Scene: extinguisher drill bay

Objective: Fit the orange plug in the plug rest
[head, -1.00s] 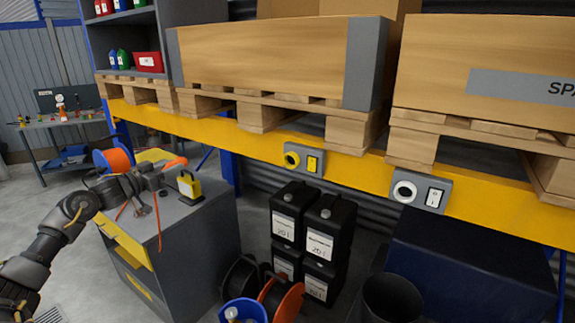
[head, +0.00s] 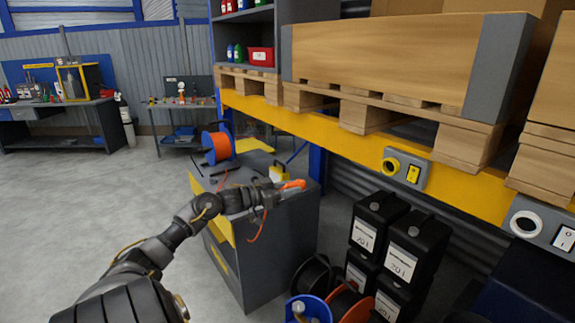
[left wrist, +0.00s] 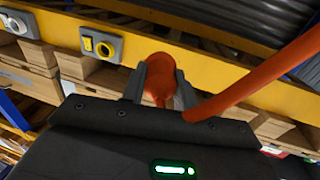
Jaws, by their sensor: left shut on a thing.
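The orange plug (head: 293,184) is held in my left gripper (head: 274,190), above the grey cabinet top near its right edge. In the left wrist view the plug (left wrist: 161,72) sits between the two fingers (left wrist: 160,88), with its thick orange cable running off to the upper right. In the head view some cable hangs down below the gripper. A small yellow block (head: 280,172) on the cabinet top, perhaps the plug rest, is partly hidden behind the plug and gripper. I cannot tell if they touch. My right gripper is out of view.
An orange cable reel (head: 217,147) with blue flanges stands on the cabinet (head: 280,245). Black canisters (head: 412,250) and more reels stand on the floor at right. Floor at left is clear.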

